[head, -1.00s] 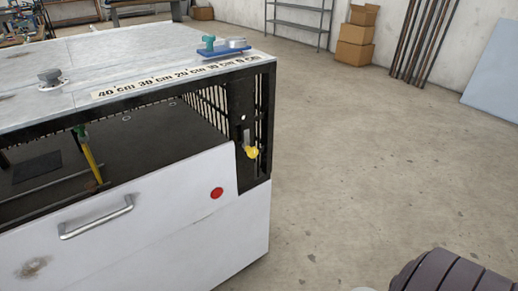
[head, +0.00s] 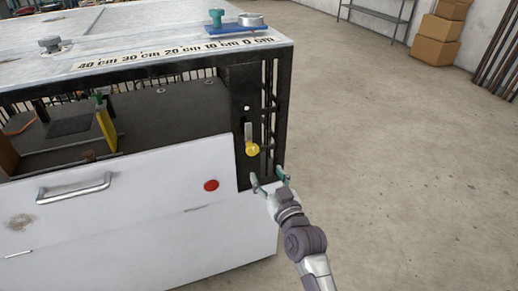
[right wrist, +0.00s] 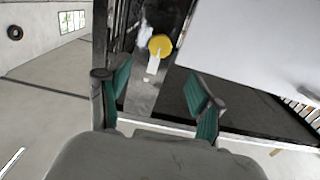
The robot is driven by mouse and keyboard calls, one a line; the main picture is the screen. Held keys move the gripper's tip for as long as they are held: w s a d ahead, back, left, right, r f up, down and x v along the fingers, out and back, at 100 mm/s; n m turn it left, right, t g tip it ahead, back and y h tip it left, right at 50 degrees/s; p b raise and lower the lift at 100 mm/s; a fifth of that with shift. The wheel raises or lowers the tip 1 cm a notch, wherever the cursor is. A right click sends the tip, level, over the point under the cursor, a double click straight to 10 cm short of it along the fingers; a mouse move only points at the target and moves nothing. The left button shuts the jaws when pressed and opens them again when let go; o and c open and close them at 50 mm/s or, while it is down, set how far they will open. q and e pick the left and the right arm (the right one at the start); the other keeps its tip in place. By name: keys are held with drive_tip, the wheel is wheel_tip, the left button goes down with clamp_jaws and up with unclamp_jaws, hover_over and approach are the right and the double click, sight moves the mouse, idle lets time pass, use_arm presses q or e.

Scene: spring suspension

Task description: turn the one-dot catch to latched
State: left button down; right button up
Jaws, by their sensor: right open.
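The catch (head: 252,149) is a yellow round knob with a grey lever, on the black upright panel at the cabinet's front right corner. A single white dot (head: 247,108) shows on the panel above it. The lever stands roughly upright above the knob. In the right wrist view the catch (right wrist: 160,45) appears ahead, between and beyond the fingers. My right gripper (head: 268,177) is open and empty, just below the catch in the head view and apart from it. Its teal-padded fingers (right wrist: 159,85) are spread in the right wrist view. My left gripper is not in view.
The cabinet's white front has a red button (head: 211,185) and a metal handle (head: 75,187). A yellow plate with a green top (head: 106,124) stands in the open bay. A blue plate (head: 238,28) lies on top. Floor at right is clear; boxes (head: 440,33) stand behind.

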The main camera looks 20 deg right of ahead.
sight(254, 152)
drive_tip(key=w, duration=1.2)
drive_tip(key=shift+w+a, duration=0.2)
clamp_jaws()
